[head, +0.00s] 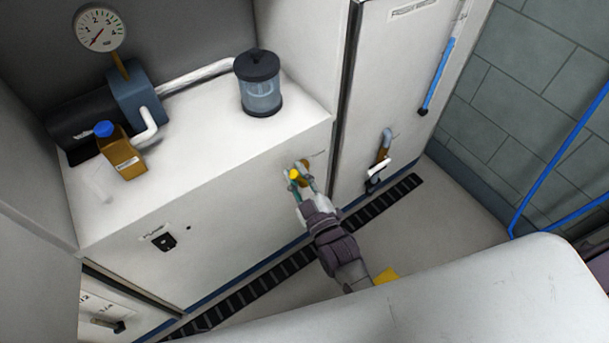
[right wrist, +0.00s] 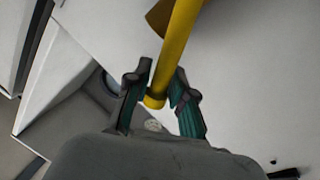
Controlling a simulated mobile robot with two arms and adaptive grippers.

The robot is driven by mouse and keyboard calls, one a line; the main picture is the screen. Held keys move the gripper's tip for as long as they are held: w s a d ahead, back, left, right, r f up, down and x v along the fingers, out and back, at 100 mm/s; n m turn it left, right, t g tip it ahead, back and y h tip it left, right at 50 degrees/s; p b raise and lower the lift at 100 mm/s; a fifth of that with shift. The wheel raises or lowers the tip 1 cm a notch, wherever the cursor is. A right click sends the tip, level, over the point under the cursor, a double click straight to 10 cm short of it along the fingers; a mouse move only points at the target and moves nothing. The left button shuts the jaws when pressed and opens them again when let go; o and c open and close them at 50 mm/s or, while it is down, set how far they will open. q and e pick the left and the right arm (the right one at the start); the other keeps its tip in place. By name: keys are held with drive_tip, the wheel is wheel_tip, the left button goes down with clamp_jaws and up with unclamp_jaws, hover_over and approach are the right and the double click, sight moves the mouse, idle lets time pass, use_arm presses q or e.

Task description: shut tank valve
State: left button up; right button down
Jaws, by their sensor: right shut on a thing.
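A brass valve (head: 304,168) with a yellow lever (head: 294,174) sits on the front of the white cabinet, near its right end. My right gripper (head: 301,180) is shut on the yellow lever. In the right wrist view, the yellow lever (right wrist: 181,45) runs down between the two green fingers of the right gripper (right wrist: 158,88), with its rounded end at the fingers. Part of the brass body (right wrist: 159,17) shows behind it. A second brass tap (head: 386,140) with a white handle (head: 378,167) is on the tall white panel to the right. My left gripper is not in view.
The cabinet top (head: 190,130) holds a pump with a gauge (head: 101,28), a brown bottle with a blue cap (head: 121,152) and a clear canister (head: 259,88). A dark floor grate (head: 270,277) runs along the cabinet's foot. A white padded surface (head: 480,290) fills the near right.

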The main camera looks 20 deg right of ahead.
drive_tip(key=f+n, duration=0.1)
drive_tip(key=n, duration=0.1)
drive_tip(key=a+f+n+y+b, duration=0.1)
drive_tip(key=n, duration=0.1)
drive_tip(key=s+a+f+n+b, duration=0.1)
drive_tip(key=n, duration=0.1)
drive_tip(key=shift+a+f, duration=0.1)
drive_tip(key=shift+a, duration=0.15)
drive_tip(key=f+n+b, duration=0.1)
drive_tip(key=n, duration=0.1)
drive_tip(key=f+n+y+b, duration=0.1)
drive_tip(key=n, duration=0.1)
drive_tip(key=a+n+y, duration=0.1)
drive_tip(key=n, duration=0.1)
drive_tip(key=shift+s+f+b, duration=0.15)
drive_tip(key=shift+f+b, duration=0.25)
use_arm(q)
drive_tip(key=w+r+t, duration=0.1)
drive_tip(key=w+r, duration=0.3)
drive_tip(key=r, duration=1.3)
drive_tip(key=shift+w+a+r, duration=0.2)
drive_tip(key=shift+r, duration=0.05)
use_arm(e)
drive_tip(key=shift+f+n, duration=0.15)
drive_tip(key=shift+n, duration=0.35)
drive_tip(key=c, duration=1.1)
unclamp_jaws()
drive_tip(key=v, duration=1.2)
drive_tip(key=shift+f, duration=0.1)
